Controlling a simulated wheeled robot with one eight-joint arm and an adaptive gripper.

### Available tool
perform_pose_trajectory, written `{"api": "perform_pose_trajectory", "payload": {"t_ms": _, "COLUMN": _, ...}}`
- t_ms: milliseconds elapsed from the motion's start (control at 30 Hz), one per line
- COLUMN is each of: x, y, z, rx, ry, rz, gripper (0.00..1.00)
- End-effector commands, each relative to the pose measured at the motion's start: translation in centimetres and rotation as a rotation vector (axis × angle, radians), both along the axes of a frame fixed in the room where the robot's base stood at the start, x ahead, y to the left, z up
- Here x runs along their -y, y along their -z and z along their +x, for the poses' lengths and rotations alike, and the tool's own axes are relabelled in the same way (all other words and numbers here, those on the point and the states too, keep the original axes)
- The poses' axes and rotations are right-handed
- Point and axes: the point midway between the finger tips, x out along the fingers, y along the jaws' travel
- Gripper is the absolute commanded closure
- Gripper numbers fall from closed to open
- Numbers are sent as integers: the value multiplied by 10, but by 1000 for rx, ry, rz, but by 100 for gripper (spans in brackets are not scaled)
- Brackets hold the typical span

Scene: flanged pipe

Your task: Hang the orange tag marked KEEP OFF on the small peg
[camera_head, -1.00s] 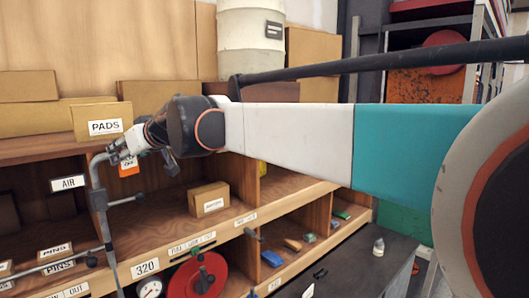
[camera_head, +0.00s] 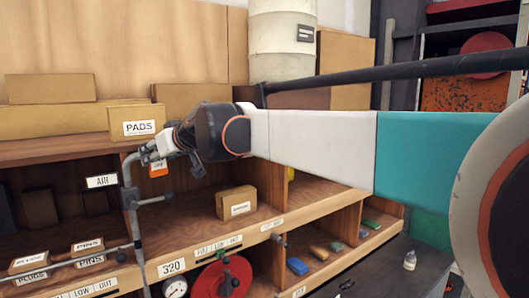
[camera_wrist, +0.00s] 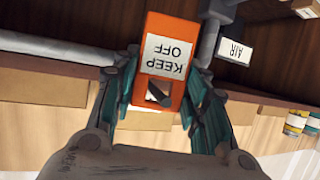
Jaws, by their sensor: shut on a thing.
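The orange tag (camera_wrist: 176,25) shows close up in the wrist view, its white KEEP OFF label upside down. My gripper (camera_wrist: 160,98) is shut on the tag, a teal-padded finger at each side. A dark grey piece shows in the tag's opening; I cannot tell whether it passes through. In the head view the tag (camera_head: 158,169) is a small orange patch below my gripper (camera_head: 150,157), just right of the grey upright pipe (camera_head: 131,198). A short side bar with a dark end (camera_head: 156,200) juts right from that pipe, below the tag. I cannot tell which part is the small peg.
The AIR sign (camera_head: 101,181) is left of the pipe; it also shows in the wrist view (camera_wrist: 236,49). Wooden shelves hold a PADS box (camera_head: 136,122) and a small carton (camera_head: 237,202). A red round part (camera_head: 226,278) and a gauge (camera_head: 175,288) are below.

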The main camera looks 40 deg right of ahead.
Motion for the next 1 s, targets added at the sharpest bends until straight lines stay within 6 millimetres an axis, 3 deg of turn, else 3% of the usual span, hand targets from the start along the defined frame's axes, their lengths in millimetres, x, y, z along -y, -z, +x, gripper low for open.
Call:
{"api": "perform_pose_trajectory", "payload": {"t_ms": 167, "x": -1, "y": 0, "z": -2, "rx": 0, "ry": -1, "rz": 0, "gripper": 76}}
{"api": "perform_pose_trajectory", "payload": {"t_ms": 200, "x": -1, "y": 0, "z": -2, "rx": 0, "ry": -1, "rz": 0, "gripper": 53}}
{"api": "perform_pose_trajectory", "payload": {"t_ms": 300, "x": -1, "y": 0, "z": -2, "rx": 0, "ry": -1, "rz": 0, "gripper": 36}}
{"api": "perform_pose_trajectory", "payload": {"t_ms": 700, "x": 0, "y": -5, "z": -2, "rx": 0, "ry": 0, "rz": 0, "gripper": 36}}
{"api": "perform_pose_trajectory", "payload": {"t_ms": 1000, "x": 0, "y": -54, "z": -3, "rx": 0, "ry": 0, "rz": 0, "gripper": 36}}
